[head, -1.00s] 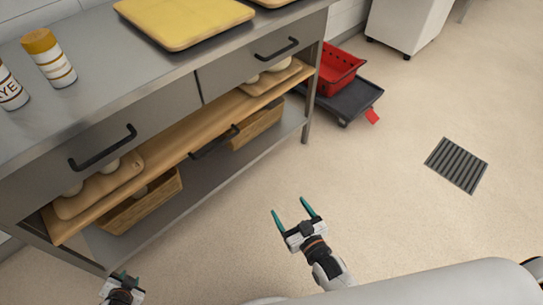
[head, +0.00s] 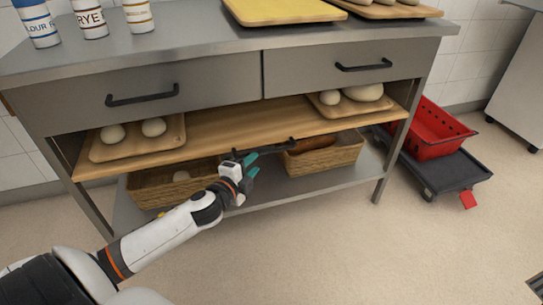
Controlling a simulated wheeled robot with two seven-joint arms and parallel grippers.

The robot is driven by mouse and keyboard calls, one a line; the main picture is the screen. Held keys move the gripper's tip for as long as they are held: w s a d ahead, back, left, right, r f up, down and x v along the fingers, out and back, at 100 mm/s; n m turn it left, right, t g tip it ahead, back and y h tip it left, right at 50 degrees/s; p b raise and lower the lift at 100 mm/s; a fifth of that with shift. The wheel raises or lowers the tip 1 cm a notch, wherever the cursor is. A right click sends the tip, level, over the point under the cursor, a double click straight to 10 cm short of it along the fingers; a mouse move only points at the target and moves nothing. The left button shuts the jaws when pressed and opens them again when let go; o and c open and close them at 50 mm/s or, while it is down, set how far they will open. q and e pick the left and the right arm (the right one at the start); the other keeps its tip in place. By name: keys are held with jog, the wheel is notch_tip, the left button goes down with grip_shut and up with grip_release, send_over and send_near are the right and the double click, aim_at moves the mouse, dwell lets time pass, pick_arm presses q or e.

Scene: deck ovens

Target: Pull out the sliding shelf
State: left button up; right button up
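The sliding shelf is a wooden board (head: 225,133) under the two drawers of the steel counter, with a black bar handle (head: 275,147) on its front edge. Trays of dough balls rest on its left and right parts. My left gripper (head: 252,166) is at the left end of this handle, its teal fingertips spread apart. I cannot tell whether the fingers touch the handle or have it between them. The gripper and wrist hide part of the handle's left end. My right gripper is not in view.
Above the shelf are a left drawer (head: 180,85) and a right drawer (head: 350,62) with black handles. Wicker baskets (head: 325,158) stand on the lower steel shelf. A red crate (head: 432,135) on a dark dolly (head: 440,175) is at the right. Floor in front is clear.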

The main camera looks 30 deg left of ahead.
aim_at(265, 153)
pick_arm(q)
jog(key=w, duration=0.2)
jog(key=w+f+b, duration=0.1)
jog(key=w, duration=0.2)
jog(key=w+b, duration=0.1)
jog(key=w, duration=0.2)
jog(key=shift+w+a+f, duration=0.2)
jog(key=shift+w+a, duration=0.05)
grip_shut()
